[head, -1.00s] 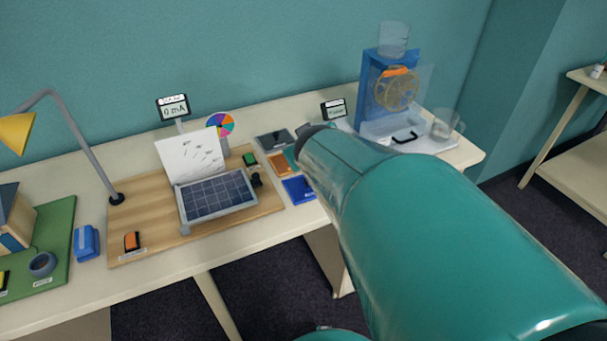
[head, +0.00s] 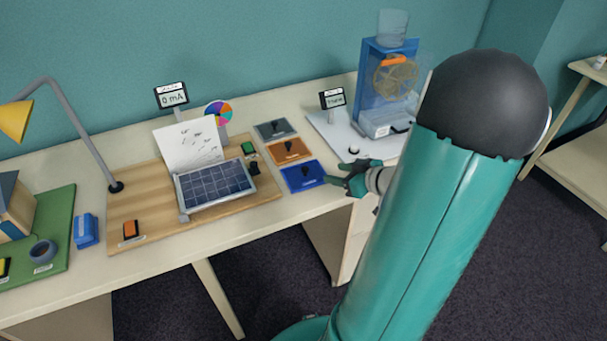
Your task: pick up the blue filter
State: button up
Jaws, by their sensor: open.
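The blue filter (head: 300,177) is a flat blue square with a small dark handle or mark on top. It lies on the table at the front of a row of three flat squares, right of the solar panel. My gripper (head: 338,178) is open just to the right of the blue filter, with its fingers pointing left toward it. A fingertip is at or near the filter's right edge; I cannot tell whether they touch. Nothing shows between the fingers.
An orange filter (head: 289,151) and a grey filter (head: 273,129) lie behind the blue one. The solar panel (head: 215,187) stands on a wooden board (head: 150,227) to the left. A blue water-wheel stand (head: 372,75) is at the back right. The table's front edge is close.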

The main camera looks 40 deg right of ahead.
send_near(305, 168)
jog(key=shift+w+d+f, duration=0.15)
jog(key=shift+w+f, duration=0.55)
jog(key=shift+w, duration=0.35)
jog(key=shift+a+x, duration=0.15)
jog(key=shift+x, duration=1.15)
jog(key=shift+a+x, duration=0.15)
jog(key=shift+x, duration=1.2)
jog(key=shift+r, duration=0.15)
grip_shut()
